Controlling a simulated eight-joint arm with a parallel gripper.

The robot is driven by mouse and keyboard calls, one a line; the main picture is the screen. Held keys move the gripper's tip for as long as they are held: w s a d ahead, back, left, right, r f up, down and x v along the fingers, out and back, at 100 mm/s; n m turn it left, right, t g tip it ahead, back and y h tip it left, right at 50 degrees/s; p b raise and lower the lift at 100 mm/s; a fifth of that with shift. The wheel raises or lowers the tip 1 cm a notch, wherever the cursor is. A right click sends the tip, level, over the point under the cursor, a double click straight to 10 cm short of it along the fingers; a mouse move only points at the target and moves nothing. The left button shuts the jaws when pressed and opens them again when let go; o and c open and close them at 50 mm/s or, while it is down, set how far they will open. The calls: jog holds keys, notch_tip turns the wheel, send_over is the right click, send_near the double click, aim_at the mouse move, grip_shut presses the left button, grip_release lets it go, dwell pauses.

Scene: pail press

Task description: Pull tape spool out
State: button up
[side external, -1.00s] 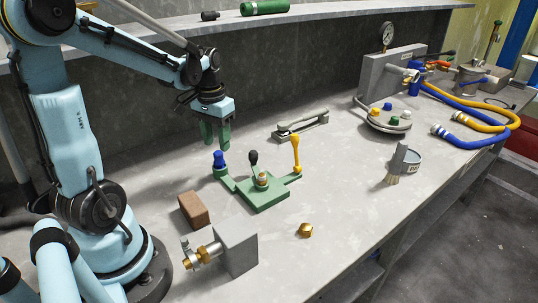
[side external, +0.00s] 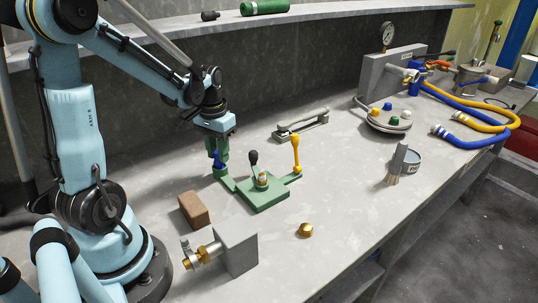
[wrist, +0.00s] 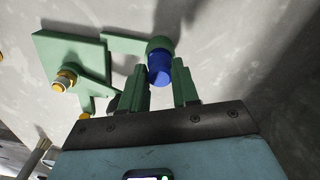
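I cannot make out a tape spool for sure in either view. A green fixture (side external: 262,197) stands on the bench with a blue knob (side external: 218,163), a black-knobbed lever (side external: 254,158) and a yellow lever (side external: 296,153). My gripper (side external: 218,158) is low over the blue knob at the fixture's left end. In the wrist view the blue knob (wrist: 160,68) lies between the tips of the two green fingers (wrist: 160,72), with gaps beside it. The fingers are open. The fixture's plate (wrist: 68,55) is to the upper left there.
A brown block (side external: 194,210), a grey block with a brass fitting (side external: 237,249) and a brass nut (side external: 305,230) lie in front. A flat grey-green tool (side external: 301,125) lies behind. A round plate with coloured knobs (side external: 388,127) and a brush (side external: 398,162) are right. Bare bench lies between.

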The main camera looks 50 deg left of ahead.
grip_shut()
jog(key=shift+r, duration=0.4)
jog(key=shift+r, duration=2.1)
